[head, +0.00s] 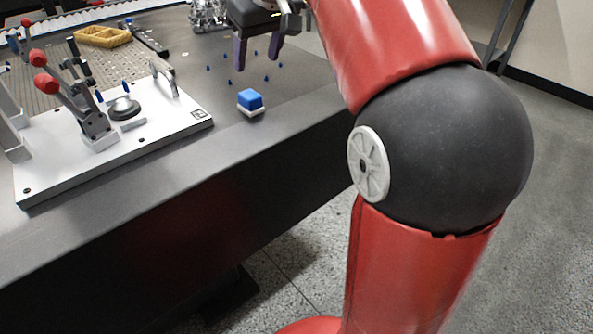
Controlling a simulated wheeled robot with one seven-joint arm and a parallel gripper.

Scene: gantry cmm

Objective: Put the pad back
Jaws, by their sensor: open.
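A small blue block with a white base, which looks like the pad (250,100), sits on the dark table top near its front edge. My gripper (257,58) is open, with two dark purple fingers pointing down. In the picture it is above the pad, further back over the table, and nothing shows between the fingers. The gap in depth and height between the gripper and the pad is hard to tell. Several small blue pins (229,82) stand in the table around the area below the gripper.
A white fixture plate (160,133) with red-handled toggle clamps (70,95) stands at the left. A yellow tray (103,37) and a dark bar (147,38) lie further back. A metal device (208,14) is at the back. My red arm blocks the view to the right.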

